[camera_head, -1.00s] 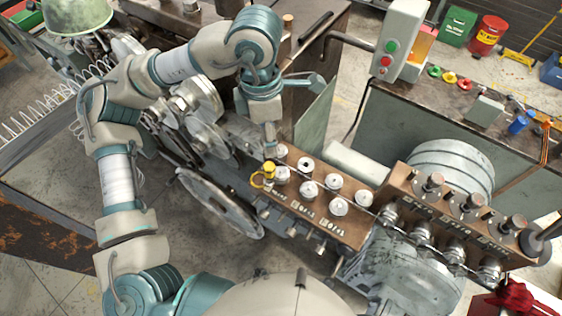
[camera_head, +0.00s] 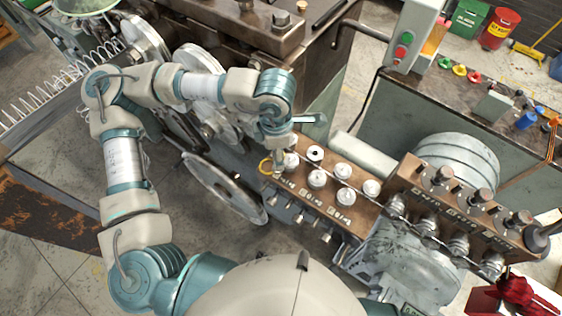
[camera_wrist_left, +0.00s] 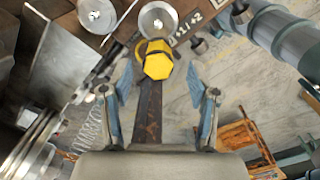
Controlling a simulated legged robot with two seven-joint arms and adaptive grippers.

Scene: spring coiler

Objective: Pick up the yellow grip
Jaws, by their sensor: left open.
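The yellow grip (camera_wrist_left: 157,64) shows in the left wrist view, with a flat many-sided top face and a loop behind it. It sits at the edge of the brown panel with round white knobs. The grip lies just beyond the tips, and I see no contact. In the head view the left gripper (camera_head: 279,160) is over the panel's left end. My right gripper is not in view.
The knob panel (camera_head: 300,198) has several white knobs (camera_head: 343,171) close beside the grip. A second brown panel (camera_head: 440,195) with levers stands to the right. A large metal wheel (camera_head: 225,188) is left of the knob panel. A red and green button box (camera_head: 404,45) stands behind.

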